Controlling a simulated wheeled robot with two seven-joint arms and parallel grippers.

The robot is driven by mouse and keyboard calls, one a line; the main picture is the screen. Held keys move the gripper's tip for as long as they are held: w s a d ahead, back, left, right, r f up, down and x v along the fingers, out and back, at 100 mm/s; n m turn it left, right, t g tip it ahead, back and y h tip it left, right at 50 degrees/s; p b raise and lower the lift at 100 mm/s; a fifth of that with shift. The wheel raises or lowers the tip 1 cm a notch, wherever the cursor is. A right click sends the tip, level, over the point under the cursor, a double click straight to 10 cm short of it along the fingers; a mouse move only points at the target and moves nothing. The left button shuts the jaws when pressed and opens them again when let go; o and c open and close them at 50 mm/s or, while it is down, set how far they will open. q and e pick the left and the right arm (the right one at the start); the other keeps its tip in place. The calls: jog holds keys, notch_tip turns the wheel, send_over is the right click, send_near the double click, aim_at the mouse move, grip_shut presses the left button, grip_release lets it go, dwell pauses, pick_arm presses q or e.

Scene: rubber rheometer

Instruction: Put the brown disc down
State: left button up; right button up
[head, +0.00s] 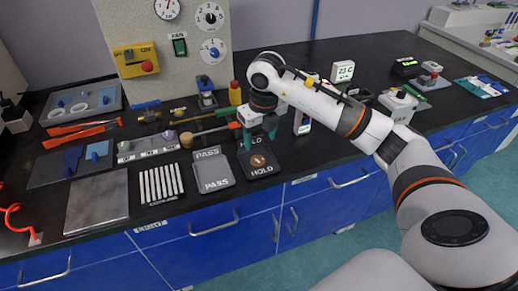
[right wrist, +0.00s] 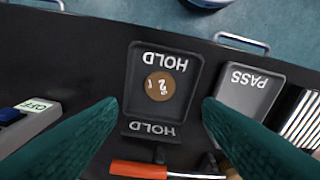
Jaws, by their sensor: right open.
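The brown disc (head: 258,160) lies flat in the dark HOLD tray (head: 270,172) on the black bench. In the right wrist view the disc (right wrist: 159,86) shows light markings and sits near the middle of the HOLD tray (right wrist: 138,102), clear of its walls. My right gripper (head: 259,138) is above the tray with its teal fingers apart. In the right wrist view the open fingers (right wrist: 160,108) stand either side of the tray, with nothing between them, and do not touch the disc. My left gripper is not in view.
A grey PASS tray (head: 213,171) stands just left of the HOLD tray. A rack of white strips (head: 160,184) and a metal plate (head: 97,201) are further left. A red-handled tool (right wrist: 138,170) lies close behind the HOLD tray. Bench instruments stand to the right.

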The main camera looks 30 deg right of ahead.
jog(key=shift+s+r, duration=0.15)
jog(key=shift+r, duration=0.95)
jog(key=shift+s+r, duration=0.1)
jog(key=shift+r, duration=1)
jog(key=shift+a, duration=0.1)
